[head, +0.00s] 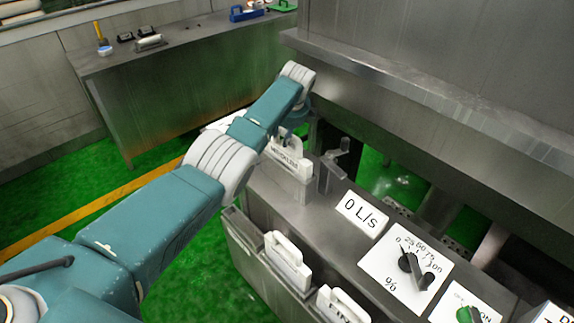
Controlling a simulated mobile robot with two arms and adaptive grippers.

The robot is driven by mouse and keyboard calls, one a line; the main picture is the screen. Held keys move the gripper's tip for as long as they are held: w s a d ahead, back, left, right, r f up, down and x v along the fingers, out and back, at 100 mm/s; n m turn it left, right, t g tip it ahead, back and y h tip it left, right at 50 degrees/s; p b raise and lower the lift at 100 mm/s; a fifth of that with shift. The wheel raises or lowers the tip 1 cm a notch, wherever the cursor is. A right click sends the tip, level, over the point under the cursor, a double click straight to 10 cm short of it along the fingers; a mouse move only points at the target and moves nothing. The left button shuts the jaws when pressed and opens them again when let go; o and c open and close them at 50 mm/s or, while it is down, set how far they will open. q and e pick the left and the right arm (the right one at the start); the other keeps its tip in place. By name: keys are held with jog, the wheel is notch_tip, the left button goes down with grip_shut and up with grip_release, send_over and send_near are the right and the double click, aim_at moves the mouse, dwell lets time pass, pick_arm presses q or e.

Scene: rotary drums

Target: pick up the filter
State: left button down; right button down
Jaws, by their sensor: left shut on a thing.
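A white filter (285,161) with a handle and a dark printed label stands upright at the far left end of the grey metal machine top. The label is too small to read surely. My left arm reaches across from the lower left. My left gripper (290,138) is at the top of this filter, shut on its handle; the wrist and forearm hide part of the fingers. Two more white filters with handles, one (286,262) and another (341,306), sit in a rack on the machine's near side. My right gripper is not in view.
A control panel with a "0 L/s" sign (361,214) and a percent dial (407,268) lies right of the filter. A metal crank (335,165) stands close beside it. A steel housing (450,100) overhangs behind. A workbench (190,75) stands at the back left.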

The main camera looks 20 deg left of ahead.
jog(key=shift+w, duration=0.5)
pick_arm(q)
jog(key=shift+r, duration=0.1)
